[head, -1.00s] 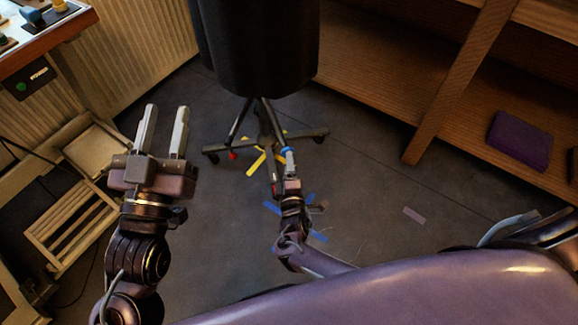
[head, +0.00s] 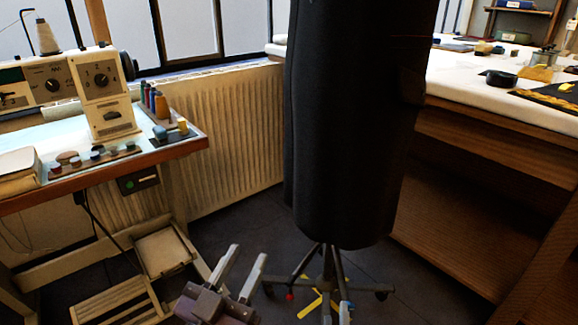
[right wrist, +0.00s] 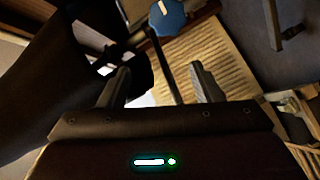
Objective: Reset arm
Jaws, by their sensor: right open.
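My left gripper (head: 238,262) shows at the bottom of the head view, left of the dress form's wheeled base. Its two pale fingers stand apart with nothing between them. My right gripper shows in the right wrist view (right wrist: 160,70), its two dark fingers spread. A thin dark rod with a blue end (right wrist: 166,16) appears between and beyond these fingers; I cannot tell how far away it is. Only a small tip of the right gripper seems to show at the bottom edge of the head view.
A black dress form (head: 345,120) on a wheeled stand (head: 328,275) stands in front. At left is a sewing table (head: 160,150) with a machine and thread spools. At right is a white-topped table (head: 465,75) with wooden shelving below. Dark floor (head: 240,230) lies between.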

